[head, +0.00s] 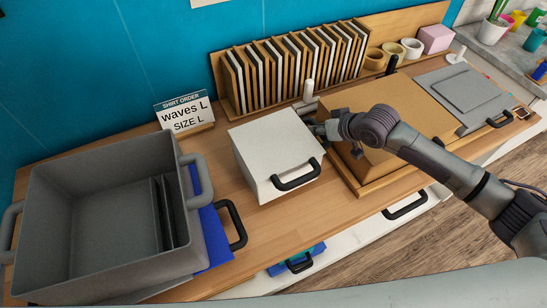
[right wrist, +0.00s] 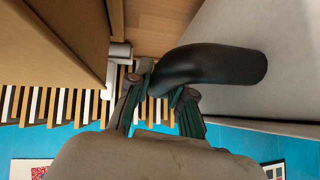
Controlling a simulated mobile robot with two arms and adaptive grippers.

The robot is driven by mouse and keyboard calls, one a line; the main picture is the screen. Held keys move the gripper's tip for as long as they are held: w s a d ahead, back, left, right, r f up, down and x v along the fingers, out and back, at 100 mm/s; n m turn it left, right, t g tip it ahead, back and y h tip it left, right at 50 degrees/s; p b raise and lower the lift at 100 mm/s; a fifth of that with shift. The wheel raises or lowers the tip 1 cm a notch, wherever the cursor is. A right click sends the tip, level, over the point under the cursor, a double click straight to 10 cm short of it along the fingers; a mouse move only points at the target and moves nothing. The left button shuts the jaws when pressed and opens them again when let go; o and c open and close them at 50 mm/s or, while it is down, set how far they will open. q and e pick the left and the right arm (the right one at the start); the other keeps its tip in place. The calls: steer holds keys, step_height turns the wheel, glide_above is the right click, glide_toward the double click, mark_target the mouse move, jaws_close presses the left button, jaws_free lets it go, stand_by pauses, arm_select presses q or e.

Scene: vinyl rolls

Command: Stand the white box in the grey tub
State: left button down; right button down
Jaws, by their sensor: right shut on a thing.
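The white box (head: 262,140) is upright near the middle of the wooden bench, with a black handle (head: 297,178) on its front side. My right gripper (head: 318,128) is at the box's right side, toward the back. In the right wrist view the fingers (right wrist: 160,100) are shut on a black handle (right wrist: 215,62) beside the box's pale wall (right wrist: 285,60). Whether the box touches the bench is hard to tell. The grey tub (head: 95,205) stands at the left, open-topped, with dark upright dividers (head: 163,212) along its right inner side. My left gripper is not in view.
A sign (head: 185,113) stands behind the gap between tub and box. A rack of thin panels (head: 295,70) lines the back. A brown box (head: 375,105) is close right of the white box. A blue item with a black handle (head: 233,225) lies beside the tub.

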steer(key=shift+r+p, duration=1.25)
steer(key=shift+r, duration=0.1)
